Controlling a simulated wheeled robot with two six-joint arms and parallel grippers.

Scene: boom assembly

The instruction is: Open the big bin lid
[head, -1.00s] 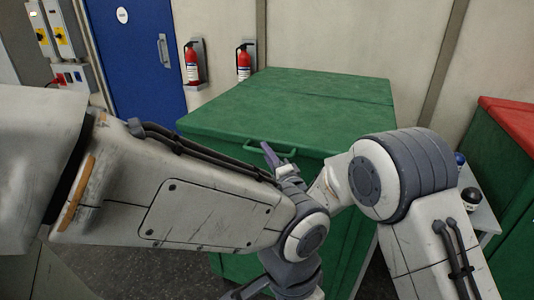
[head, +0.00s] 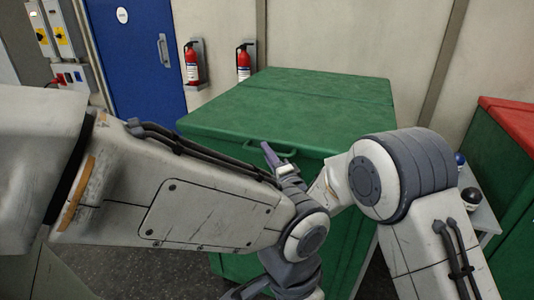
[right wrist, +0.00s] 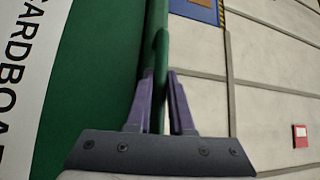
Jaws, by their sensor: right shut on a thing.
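The big green bin stands against the back wall, and its lid (head: 300,98) lies flat and shut on top. A green bar handle (head: 284,151) sits at the lid's front edge. My right gripper (head: 268,154) is at the handle, with its purple fingers on either side of the bar. In the right wrist view the fingers (right wrist: 160,100) are shut on the green handle (right wrist: 161,50), beside the bin's green front.
A blue door (head: 138,55) and two fire extinguishers, one (head: 192,65) near the door and one (head: 243,62) beside the bin, are behind. A red-lidded green bin (head: 515,170) stands at the right. A white label (right wrist: 25,70) reads "CARDBOA…". My arms crowd the bin's front.

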